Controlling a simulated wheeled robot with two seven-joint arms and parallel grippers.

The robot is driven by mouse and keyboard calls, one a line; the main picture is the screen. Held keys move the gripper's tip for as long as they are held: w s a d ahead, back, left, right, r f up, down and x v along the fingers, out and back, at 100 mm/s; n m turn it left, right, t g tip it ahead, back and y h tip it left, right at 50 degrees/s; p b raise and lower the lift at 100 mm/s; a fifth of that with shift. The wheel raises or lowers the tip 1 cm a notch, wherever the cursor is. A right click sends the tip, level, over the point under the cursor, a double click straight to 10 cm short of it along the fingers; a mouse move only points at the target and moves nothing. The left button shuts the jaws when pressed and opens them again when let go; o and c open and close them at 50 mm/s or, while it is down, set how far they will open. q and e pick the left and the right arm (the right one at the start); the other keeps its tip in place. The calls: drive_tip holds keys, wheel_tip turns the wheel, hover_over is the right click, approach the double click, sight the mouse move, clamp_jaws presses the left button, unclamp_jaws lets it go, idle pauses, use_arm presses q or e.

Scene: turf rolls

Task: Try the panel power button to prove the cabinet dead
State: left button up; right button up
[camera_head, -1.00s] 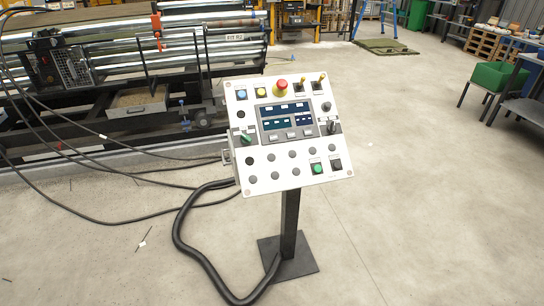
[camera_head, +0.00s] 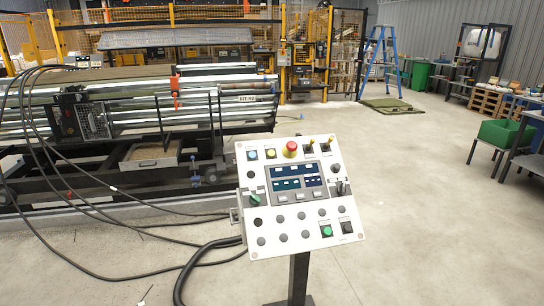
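The control panel (camera_head: 266,222) is a tilted white plate on a dark post (camera_head: 299,278), standing on the concrete floor in front of me. A red emergency-stop knob (camera_head: 291,148) sits at its top, with blue and yellow buttons to its left and two toggle levers to its right. A dark display (camera_head: 297,177) fills the middle. Round grey buttons run below it. A green button (camera_head: 327,231) and a dark switch (camera_head: 346,227) are at the lower right. A green selector (camera_head: 254,199) is at the left. I cannot tell which is the power button. Neither gripper is in view.
A thick black cable (camera_head: 196,262) runs from the panel's left side to the floor. A roller machine (camera_head: 140,105) with hanging cables stands at the left. A green bin (camera_head: 506,133) and a blue stepladder (camera_head: 381,60) are at the right and back. The floor right of the panel is clear.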

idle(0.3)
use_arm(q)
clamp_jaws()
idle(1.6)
